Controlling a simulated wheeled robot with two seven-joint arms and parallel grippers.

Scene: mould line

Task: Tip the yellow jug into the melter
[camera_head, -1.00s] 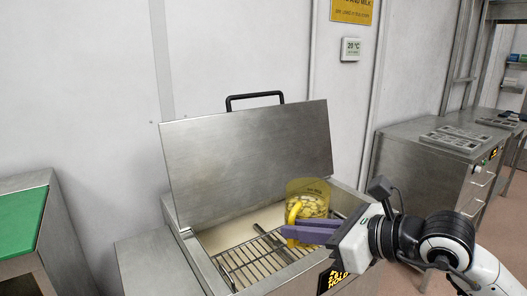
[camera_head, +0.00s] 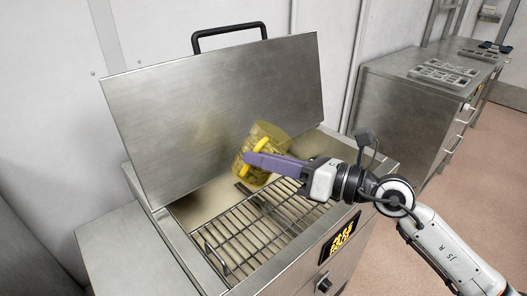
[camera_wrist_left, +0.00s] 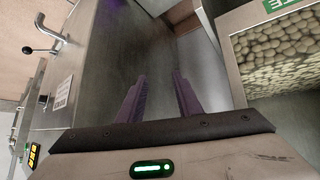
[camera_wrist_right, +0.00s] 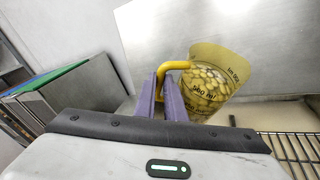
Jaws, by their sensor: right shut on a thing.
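The yellow see-through jug (camera_head: 262,145) holds pale round pieces and hangs tilted above the melter opening. My right gripper (camera_head: 250,158) is shut on its yellow handle; the right wrist view shows the jug (camera_wrist_right: 212,80) just beyond the purple fingers (camera_wrist_right: 160,88), with pieces still inside. The melter (camera_head: 285,268) is a steel tank with a wire grid (camera_head: 245,240) over its opening. Its lid (camera_head: 215,110) stands raised behind the jug. No pieces show on the visible grid. My left gripper (camera_wrist_left: 160,95) is open and empty in the left wrist view, and out of the head view.
A steel counter with mould trays (camera_head: 443,75) stands at the right. The left wrist view shows a container of pale round pieces (camera_wrist_left: 280,62) behind a clear panel. The lit display (camera_head: 341,237) is on the melter front. Floor at the right is clear.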

